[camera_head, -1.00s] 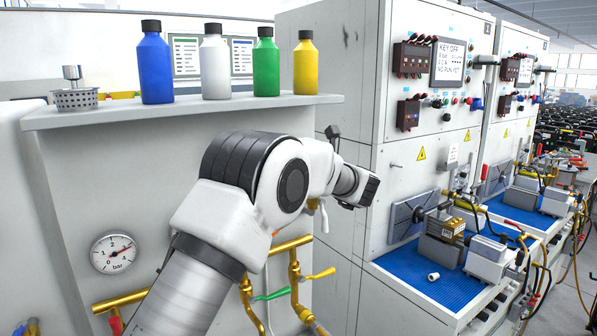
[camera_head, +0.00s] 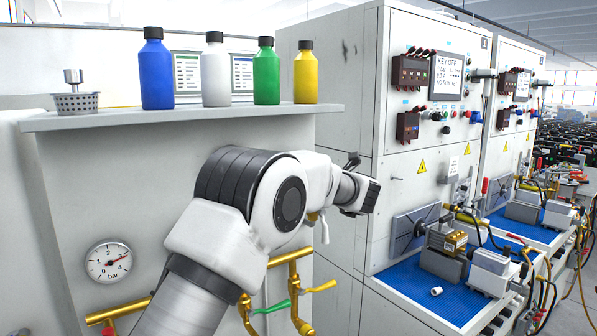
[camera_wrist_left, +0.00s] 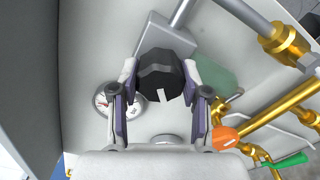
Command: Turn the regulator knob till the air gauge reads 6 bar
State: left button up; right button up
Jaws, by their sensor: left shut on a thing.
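The regulator knob (camera_wrist_left: 162,75) is black and faceted with a white mark on its front in the left wrist view. My left gripper (camera_wrist_left: 160,92) is shut on it, a purple-sided finger on either side. In the head view my arm reaches across the panel, and its fingers and the knob are hidden. The round air gauge (camera_head: 109,262) is on the panel at lower left, marked bar, its red needle pointing up and right. Its exact reading is too small to tell. The gauge (camera_wrist_left: 101,103) is partly covered by a finger in the wrist view. My right gripper is not in view.
Brass pipes (camera_head: 291,257) with green (camera_head: 272,309) and yellow (camera_head: 319,287) levers run below my arm. A shelf (camera_head: 180,115) with several bottles is above it. A test cabinet with a blue bench mat (camera_head: 425,297) stands at right. An orange part (camera_wrist_left: 224,138) is near the right finger.

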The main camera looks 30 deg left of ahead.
pick_arm(q)
jog(key=m+p, duration=0.1)
jog(key=m, duration=0.3)
jog(key=shift+r+p, duration=0.35)
jog(key=shift+f+m+p, duration=0.1)
jog(key=shift+m+p, duration=0.5)
jog(key=shift+m, duration=1)
jog(key=o, duration=1.1)
jog(key=shift+o, duration=0.2)
jog(key=shift+w+a+f, duration=0.1)
jog(key=shift+f, duration=0.1)
